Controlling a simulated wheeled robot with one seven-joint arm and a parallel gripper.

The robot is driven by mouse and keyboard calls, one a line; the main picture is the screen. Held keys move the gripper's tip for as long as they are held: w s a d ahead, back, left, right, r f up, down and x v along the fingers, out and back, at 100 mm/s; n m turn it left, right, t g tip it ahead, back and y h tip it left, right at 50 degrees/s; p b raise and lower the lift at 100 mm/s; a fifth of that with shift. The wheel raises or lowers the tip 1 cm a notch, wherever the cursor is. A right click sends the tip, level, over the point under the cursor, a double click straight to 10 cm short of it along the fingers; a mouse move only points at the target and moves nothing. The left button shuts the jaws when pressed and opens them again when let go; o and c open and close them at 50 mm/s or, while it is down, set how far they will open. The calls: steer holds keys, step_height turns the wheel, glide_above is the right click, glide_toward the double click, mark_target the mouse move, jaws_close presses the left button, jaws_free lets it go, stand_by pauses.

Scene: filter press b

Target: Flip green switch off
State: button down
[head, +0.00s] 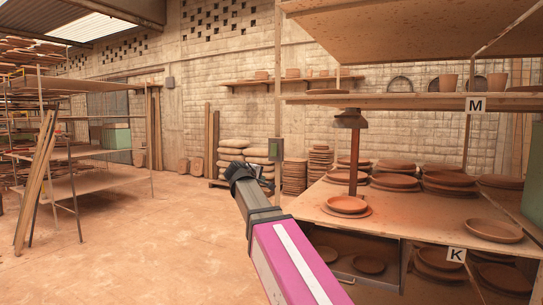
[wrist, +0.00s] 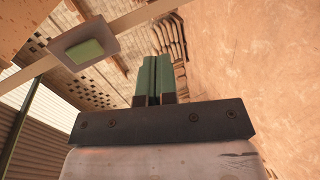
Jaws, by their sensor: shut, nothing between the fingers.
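The green switch (head: 274,150) is a green rocker on a grey box fixed to a pale upright post, left of the shelving in the head view. In the wrist view the switch (wrist: 86,50) shows at upper left, with its green face set in a grey plate. My gripper (wrist: 154,62) has green fingers held together with nothing between them. The fingers are apart from the switch, to its right in the wrist view. In the head view my wrist is just below and left of the switch, and the fingers are mostly hidden.
A shelf with clay plates (head: 492,230) and a brown press post (head: 353,160) stand on the right. Stacked sacks (head: 231,155) lie behind the switch. A rack with leaning planks (head: 36,180) stands at left. The floor between is clear.

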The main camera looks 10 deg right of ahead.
mark_target(273, 154)
step_height(273, 154, up, 11)
steer(key=a+n+t+h, duration=0.1)
steer(key=a, duration=0.1)
steer(key=shift+s+f+t, duration=0.2)
steer(key=shift+s+t, duration=0.2)
steer(key=shift+s, duration=0.05)
steer(key=x, duration=1.4)
steer(key=shift+d+r, duration=0.1)
steer(key=shift+d, duration=0.05)
